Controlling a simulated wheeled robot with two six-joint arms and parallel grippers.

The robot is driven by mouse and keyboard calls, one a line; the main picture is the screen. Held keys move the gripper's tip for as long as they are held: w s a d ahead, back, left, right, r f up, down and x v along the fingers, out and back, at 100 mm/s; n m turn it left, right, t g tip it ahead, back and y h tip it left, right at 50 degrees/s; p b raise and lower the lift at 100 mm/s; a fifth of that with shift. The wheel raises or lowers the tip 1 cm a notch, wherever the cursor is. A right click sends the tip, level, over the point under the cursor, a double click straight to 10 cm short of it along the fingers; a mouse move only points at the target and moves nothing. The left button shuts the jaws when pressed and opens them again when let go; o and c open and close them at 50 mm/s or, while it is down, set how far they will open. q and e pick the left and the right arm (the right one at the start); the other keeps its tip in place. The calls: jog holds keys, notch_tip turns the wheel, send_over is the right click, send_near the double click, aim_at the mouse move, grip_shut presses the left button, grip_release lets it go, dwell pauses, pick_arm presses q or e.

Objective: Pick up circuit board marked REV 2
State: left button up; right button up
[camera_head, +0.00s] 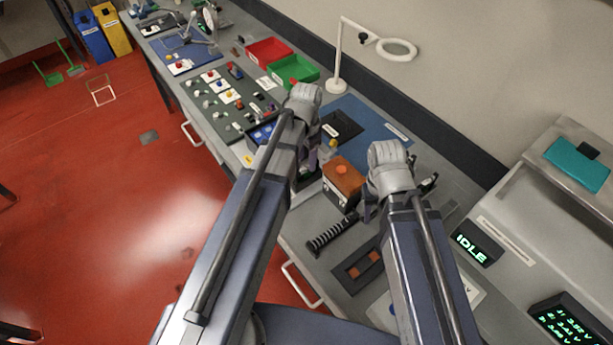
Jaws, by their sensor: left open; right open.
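I cannot make out a circuit board marked REV 2; no such marking is readable in this view. My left gripper (311,160) is over the workbench, mostly hidden by its own arm, between a blue-topped case and an orange-topped box (344,177). My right gripper (398,203) is over the bench just right of that orange-topped box, its fingers partly hidden. Both grippers are open, and I see nothing held in either. Whatever lies directly beneath the two wrists is hidden.
The grey bench holds a dark panel of small parts (222,106), red (268,50) and green (292,69) bins, a black coiled tool (331,233) and a dark tray (345,283). A ring magnifier (397,49) stands behind. A machine reading IDLE (520,240) bounds the right.

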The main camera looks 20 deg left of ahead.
aim_at(306, 166)
pick_arm(q)
jog(key=shift+w+a+f+b, duration=0.1)
jog(key=shift+w+f+b, duration=0.15)
jog(key=shift+f+b, duration=0.85)
jog(key=shift+w+f+b, duration=0.25)
jog(key=shift+f+b, duration=0.75)
jog(key=shift+f, duration=0.2)
jog(key=shift+f+b, duration=0.5)
jog(key=shift+f, duration=0.05)
pick_arm(e)
notch_tip(306, 166, down, 6)
jog(key=shift+r, duration=0.2)
pick_arm(q)
jog(key=shift+r, duration=0.15)
pick_arm(e)
jog(key=shift+r, duration=0.1)
pick_arm(q)
jog(key=shift+c, duration=0.2)
grip_shut()
